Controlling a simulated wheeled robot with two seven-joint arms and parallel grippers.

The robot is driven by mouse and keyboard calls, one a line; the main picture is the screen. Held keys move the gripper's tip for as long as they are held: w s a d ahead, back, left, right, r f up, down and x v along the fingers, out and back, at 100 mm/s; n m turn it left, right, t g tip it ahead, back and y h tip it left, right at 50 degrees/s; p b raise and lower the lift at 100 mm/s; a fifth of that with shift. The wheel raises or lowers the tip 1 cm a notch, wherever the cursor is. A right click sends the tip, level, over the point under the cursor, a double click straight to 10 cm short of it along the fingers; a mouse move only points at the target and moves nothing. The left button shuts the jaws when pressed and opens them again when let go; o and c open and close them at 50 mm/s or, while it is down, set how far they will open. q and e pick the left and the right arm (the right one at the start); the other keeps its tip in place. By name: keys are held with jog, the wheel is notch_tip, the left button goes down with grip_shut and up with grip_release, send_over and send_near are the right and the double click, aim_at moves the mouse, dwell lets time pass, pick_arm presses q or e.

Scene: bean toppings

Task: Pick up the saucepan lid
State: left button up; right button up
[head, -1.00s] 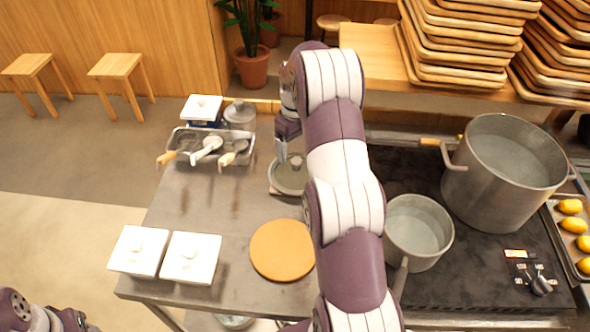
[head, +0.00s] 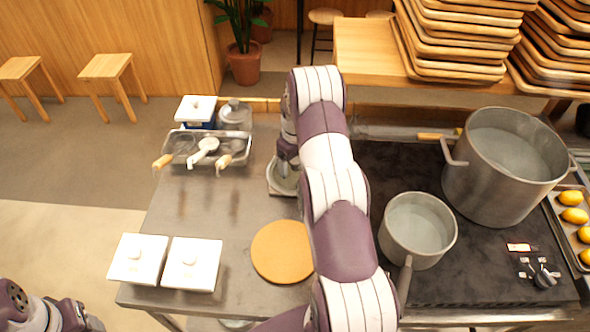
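The saucepan lid (head: 279,184) is a round grey-green lid on a pale square base, on the steel counter left of the stove. My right arm reaches over the counter, and its gripper (head: 287,164) points down right at the top of the lid, covering its middle and knob. The fingertips are too small and hidden to tell whether they are open or closed around the knob. The saucepan (head: 418,230) stands uncovered on the dark stove top. Only part of my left arm shows at the lower left corner; its gripper is out of view.
A round wooden board (head: 281,252) lies in front of the lid. Two white lidded boxes (head: 190,264) stand at front left. A metal tray of utensils (head: 207,148) is at back left. A large pot (head: 500,170) stands on the stove. The counter's left middle is clear.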

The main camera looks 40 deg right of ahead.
jog(key=shift+f, duration=0.1)
grip_shut()
